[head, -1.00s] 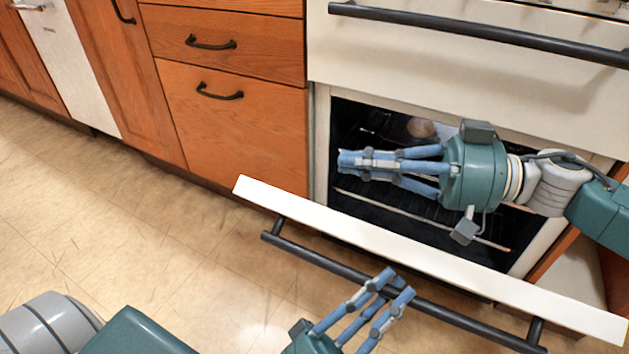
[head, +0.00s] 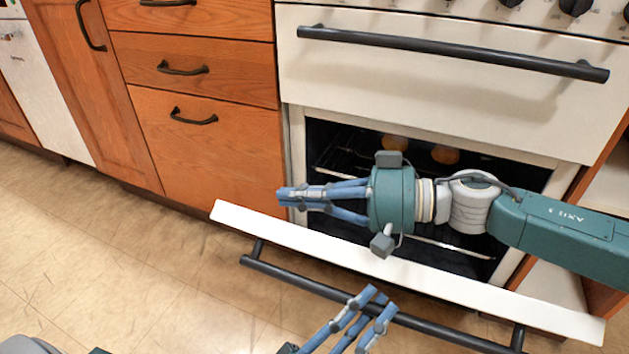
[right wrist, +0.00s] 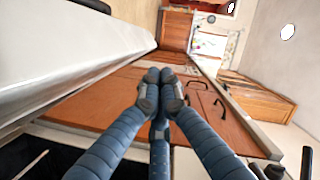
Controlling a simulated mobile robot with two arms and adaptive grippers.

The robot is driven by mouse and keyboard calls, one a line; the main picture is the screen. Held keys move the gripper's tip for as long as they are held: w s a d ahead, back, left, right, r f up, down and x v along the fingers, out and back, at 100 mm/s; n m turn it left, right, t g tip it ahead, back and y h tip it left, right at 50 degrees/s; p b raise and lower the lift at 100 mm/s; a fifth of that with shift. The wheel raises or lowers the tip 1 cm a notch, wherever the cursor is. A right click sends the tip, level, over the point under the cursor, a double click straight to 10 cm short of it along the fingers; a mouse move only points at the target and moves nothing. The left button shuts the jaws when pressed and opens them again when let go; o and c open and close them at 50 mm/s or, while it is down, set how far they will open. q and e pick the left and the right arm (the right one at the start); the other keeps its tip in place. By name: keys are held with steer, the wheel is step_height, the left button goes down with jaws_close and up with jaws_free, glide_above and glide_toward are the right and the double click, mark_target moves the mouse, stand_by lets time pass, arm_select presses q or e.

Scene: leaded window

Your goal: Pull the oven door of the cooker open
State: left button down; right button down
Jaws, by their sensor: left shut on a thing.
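The cooker (head: 430,95) is white, and its lower oven door (head: 330,251) is swung down and out. The dark cavity (head: 325,133) shows racks and round brown things (head: 445,155). My left gripper (head: 375,300) is shut on the door's dark bar handle (head: 290,283), near its middle. My right gripper (head: 284,196) is in front of the cavity, above the door's edge, pointing left. Its fingers are together and empty; they also show closed in the right wrist view (right wrist: 160,85). The right hand and arm hide part of the cavity and door.
An upper panel with its own dark handle (head: 450,50) is shut above the cavity. Wooden drawers (head: 205,145) and a white appliance (head: 40,95) stand to the left. The tiled floor (head: 110,260) there is clear.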

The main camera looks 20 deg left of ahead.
arm_select(q)
steer(key=shift+w+f, duration=0.1)
steer(key=shift+f, duration=0.05)
arm_select(e)
steer(key=shift+s+f, duration=0.4)
steer(key=shift+s, duration=0.2)
